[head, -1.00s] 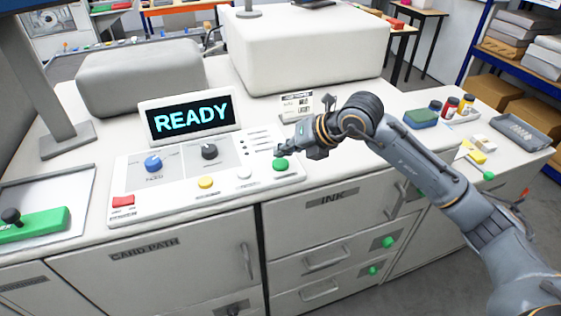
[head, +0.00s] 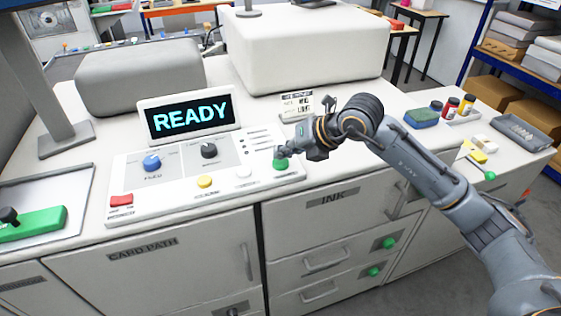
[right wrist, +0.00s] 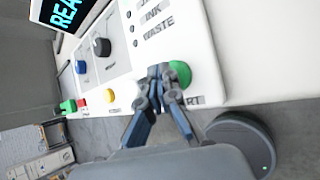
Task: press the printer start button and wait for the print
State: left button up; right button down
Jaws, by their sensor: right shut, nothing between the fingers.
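The printer's control panel (head: 225,178) sits on the white machine top. Its display (head: 190,117) reads READY. The green start button (head: 281,164) is at the panel's right end; it also shows in the right wrist view (right wrist: 181,73), beside lettering that ends in "RT". My right gripper (head: 282,153) is shut and empty, with its fingertips right at the green button. In the right wrist view the fingertips (right wrist: 160,72) overlap the button's left edge. I cannot tell whether they touch it or whether it is pressed down. My left gripper is not in view.
A white button (head: 244,172), a yellow button (head: 205,182), a red switch (head: 121,200), a blue knob (head: 152,163) and a black knob (head: 209,151) share the panel. A small label card (head: 297,104) stands behind the gripper.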

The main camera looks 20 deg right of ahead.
aim_at(284, 162)
jog(key=shift+f+b, duration=0.4)
dwell(0.4)
jog(key=shift+r, duration=0.1)
jog(key=shift+r+p, duration=0.4)
jog(key=shift+r, duration=0.35)
jog(key=shift+r+p, duration=1.45)
jog(key=shift+r, duration=1.05)
